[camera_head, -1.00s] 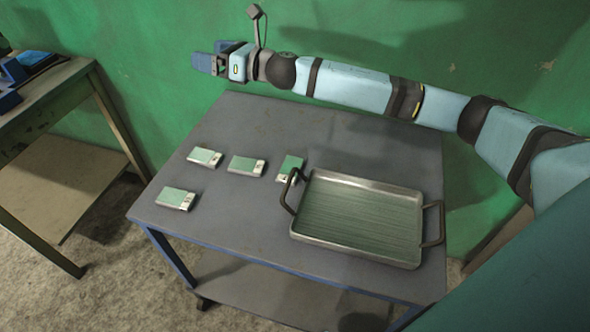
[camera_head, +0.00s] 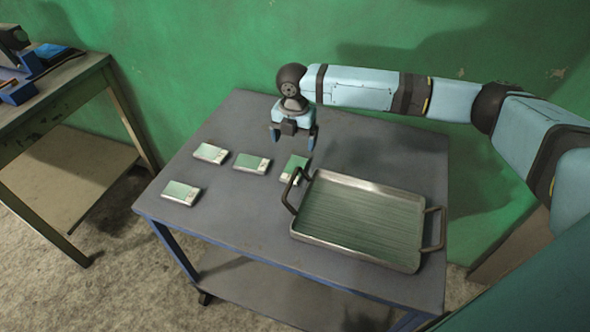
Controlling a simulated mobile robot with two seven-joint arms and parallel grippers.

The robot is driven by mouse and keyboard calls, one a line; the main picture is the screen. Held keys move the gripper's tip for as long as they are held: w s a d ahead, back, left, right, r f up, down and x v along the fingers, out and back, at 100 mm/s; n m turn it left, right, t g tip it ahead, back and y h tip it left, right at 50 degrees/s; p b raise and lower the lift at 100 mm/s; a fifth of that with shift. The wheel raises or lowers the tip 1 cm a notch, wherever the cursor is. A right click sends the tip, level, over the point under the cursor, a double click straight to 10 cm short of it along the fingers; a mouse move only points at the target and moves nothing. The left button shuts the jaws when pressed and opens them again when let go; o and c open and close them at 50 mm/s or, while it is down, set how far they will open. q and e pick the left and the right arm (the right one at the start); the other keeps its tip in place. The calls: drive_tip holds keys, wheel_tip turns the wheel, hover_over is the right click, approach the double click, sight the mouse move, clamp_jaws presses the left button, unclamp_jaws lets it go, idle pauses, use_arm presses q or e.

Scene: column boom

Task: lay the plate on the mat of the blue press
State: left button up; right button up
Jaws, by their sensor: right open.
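Several small flat plates with green tops and pale edges lie on the grey cart: one at the back left (camera_head: 210,152), one in the middle (camera_head: 251,162), one at the front left (camera_head: 181,191) and one beside the tray (camera_head: 293,167). I cannot tell which is the task's plate. My right gripper (camera_head: 293,142) points down, open and empty, above the back of the cart near the plate beside the tray. The blue press (camera_head: 18,91) shows only partly at the left edge, and its mat cannot be made out clearly. My left gripper is out of view.
A metal tray (camera_head: 358,256) with two upright handles stands on the right of the cart (camera_head: 226,222); its left handle is close to the nearest plate. A worn table (camera_head: 70,90) bears the press at left. A green wall is behind.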

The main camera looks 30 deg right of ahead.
sight(294, 168)
wheel_tip(294, 168, down, 11)
drive_tip(key=shift+w+d+r+b, duration=0.1)
drive_tip(key=shift+w+b, duration=0.05)
drive_tip(key=shift+b, duration=0.15)
drive_tip(key=shift+c, duration=0.4)
drive_tip(key=shift+r, duration=0.1)
drive_tip(key=c, duration=1.5)
